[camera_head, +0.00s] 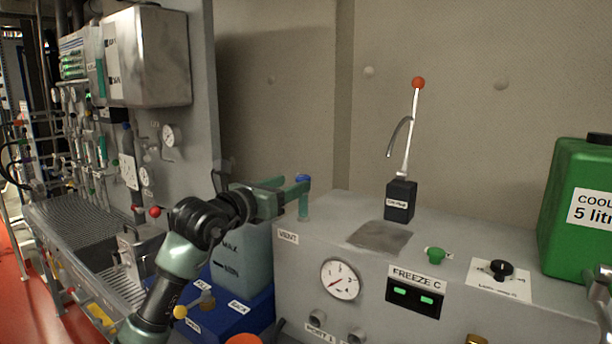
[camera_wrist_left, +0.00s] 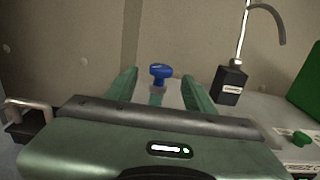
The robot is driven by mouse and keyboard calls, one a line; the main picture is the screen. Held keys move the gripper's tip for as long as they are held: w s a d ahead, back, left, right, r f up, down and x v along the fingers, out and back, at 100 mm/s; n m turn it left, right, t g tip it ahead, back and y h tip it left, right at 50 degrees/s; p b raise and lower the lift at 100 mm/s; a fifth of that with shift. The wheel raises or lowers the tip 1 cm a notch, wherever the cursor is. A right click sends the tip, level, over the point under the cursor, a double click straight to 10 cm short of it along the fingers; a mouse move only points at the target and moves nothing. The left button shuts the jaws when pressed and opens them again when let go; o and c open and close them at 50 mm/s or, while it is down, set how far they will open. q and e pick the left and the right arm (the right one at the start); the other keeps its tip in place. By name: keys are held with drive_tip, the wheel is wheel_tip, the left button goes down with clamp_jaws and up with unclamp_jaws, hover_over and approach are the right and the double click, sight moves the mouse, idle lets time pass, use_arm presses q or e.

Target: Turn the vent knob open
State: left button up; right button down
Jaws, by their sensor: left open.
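My left gripper (camera_head: 292,184) comes in from the left at the knob's height and is open. In the left wrist view its two green fingers (camera_wrist_left: 160,80) stand on either side of the knob, with a gap on both sides. I cannot tell how far the fingertips reach past the knob. My right gripper is not in view.
A green knob (camera_head: 436,255), a black dial (camera_head: 500,269) and a green coolant can (camera_head: 575,215) are to the right. A blue bin (camera_head: 245,310) with a grey-green container is below my left arm.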

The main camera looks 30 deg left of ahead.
sight(303, 176)
use_arm(q)
drive_tip(key=w, duration=0.1)
drive_tip(key=w+p, duration=0.1)
drive_tip(key=w, duration=0.1)
drive_tip(key=shift+d+r, duration=0.2)
drive_tip(key=shift+d, duration=0.1)
drive_tip(key=shift+w+d+f+p, duration=0.15)
drive_tip(key=shift+w+p, duration=0.2)
drive_tip(key=shift+w, duration=0.95)
clamp_jaws()
drive_tip(key=shift+f, duration=0.1)
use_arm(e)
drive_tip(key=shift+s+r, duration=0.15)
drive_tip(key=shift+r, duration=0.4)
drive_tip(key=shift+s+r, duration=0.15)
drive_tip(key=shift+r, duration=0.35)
